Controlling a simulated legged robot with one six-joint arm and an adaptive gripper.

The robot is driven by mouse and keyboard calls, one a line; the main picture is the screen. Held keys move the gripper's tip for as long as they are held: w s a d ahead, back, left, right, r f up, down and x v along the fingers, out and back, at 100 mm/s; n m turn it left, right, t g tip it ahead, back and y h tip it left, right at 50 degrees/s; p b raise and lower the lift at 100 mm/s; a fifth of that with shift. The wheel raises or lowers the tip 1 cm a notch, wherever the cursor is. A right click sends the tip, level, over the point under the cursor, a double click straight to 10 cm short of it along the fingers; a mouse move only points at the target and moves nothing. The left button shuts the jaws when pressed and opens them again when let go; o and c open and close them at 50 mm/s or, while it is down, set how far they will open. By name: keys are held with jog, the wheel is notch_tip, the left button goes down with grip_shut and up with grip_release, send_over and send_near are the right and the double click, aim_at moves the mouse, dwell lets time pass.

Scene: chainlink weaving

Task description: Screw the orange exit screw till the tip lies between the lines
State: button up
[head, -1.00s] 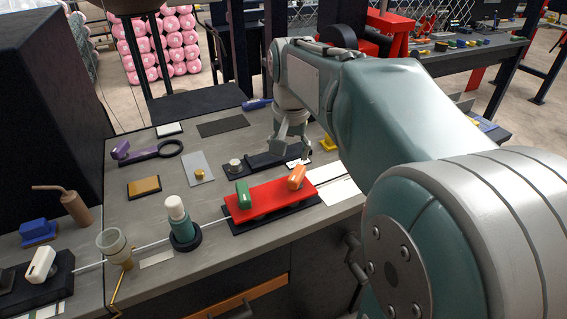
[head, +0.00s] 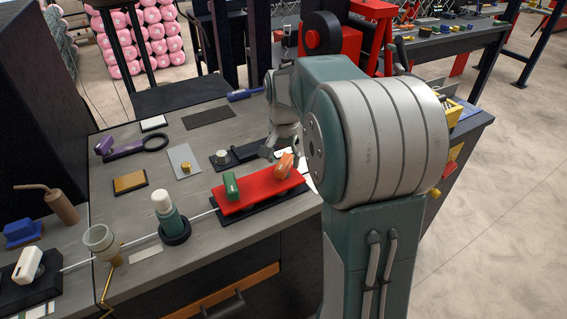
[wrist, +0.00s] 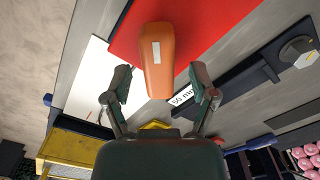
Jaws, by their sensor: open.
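The orange exit screw (head: 284,165) stands at the right end of the red block (head: 258,192), with a green knob (head: 231,186) at the other end. In the wrist view the orange screw (wrist: 157,62) has a small pale rectangle on it. My gripper (wrist: 160,84) is open, its two fingers on either side of the screw's near end, with visible gaps. In the head view my gripper (head: 277,146) is just behind the orange screw, partly hidden by my arm. A white plate (wrist: 108,85) with a thin line shows beside the red block. The screw's tip cannot be made out.
A dark bar with a knob (head: 222,157) and a "50 mm" label (wrist: 182,95) lies behind the red block. A teal bottle with a white cap (head: 169,213) and a beige funnel (head: 101,241) stand left. A yellow part (wrist: 155,125) lies near my gripper.

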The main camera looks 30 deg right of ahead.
jog(key=shift+f, duration=0.75)
grip_shut()
jog(key=shift+n, duration=1.6)
grip_release()
jog(key=shift+r, duration=0.1)
